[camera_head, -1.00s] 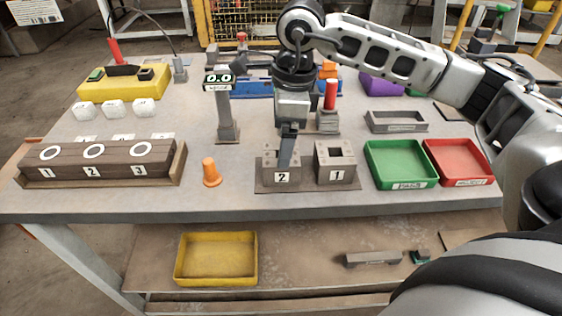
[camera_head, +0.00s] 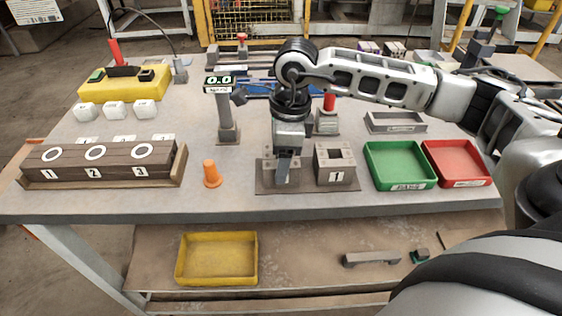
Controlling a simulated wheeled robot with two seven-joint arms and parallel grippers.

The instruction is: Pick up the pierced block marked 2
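The pierced block marked 2 (camera_head: 267,176) stands on a flat dark base plate at the front middle of the table. My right gripper (camera_head: 282,178) points straight down in front of it and hides its middle and its number. I cannot tell whether the fingers are around the block, in its hole or only in front of it, or how far they are apart. The pierced block marked 1 (camera_head: 336,173), grey with a square hole in its top, stands just right on the same plate. My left gripper is not in view.
A green tray (camera_head: 402,182) and a red tray (camera_head: 458,180) are to the right.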

